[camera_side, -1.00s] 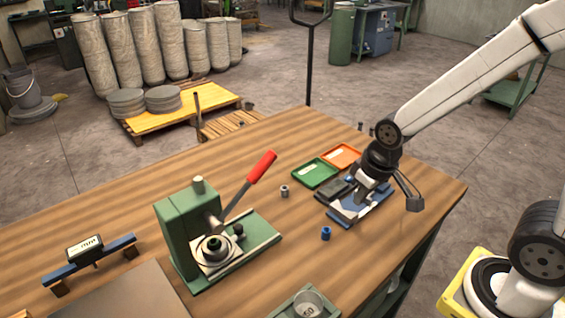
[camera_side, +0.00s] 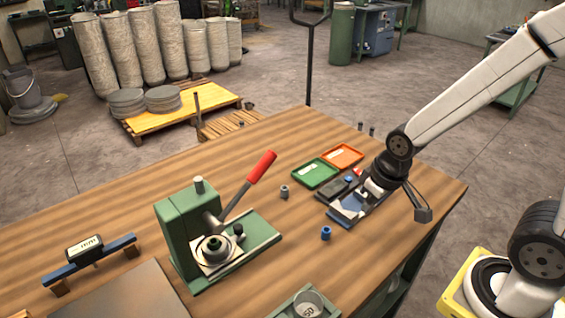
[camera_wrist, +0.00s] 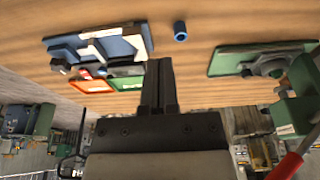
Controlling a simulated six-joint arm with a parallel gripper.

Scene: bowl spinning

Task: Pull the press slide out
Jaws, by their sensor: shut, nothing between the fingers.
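The green press (camera_side: 180,238) stands on the wooden bench at the left centre of the side view, its red-handled lever (camera_side: 262,167) angled up to the right. Its slide (camera_side: 203,266), a pale plate carrying a round steel die (camera_side: 213,246), sits under the press head on the green base. In the wrist view the press base (camera_wrist: 228,62) is at upper right and the red handle (camera_wrist: 285,167) at lower right.
The blue fixture (camera_side: 345,214), a blue cylinder (camera_side: 326,233), a grey nut-like part (camera_side: 284,191), a green tray (camera_side: 313,173) and an orange tray (camera_side: 343,156) lie right of the press. A gauge on a blue stand (camera_side: 88,262) is at left.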

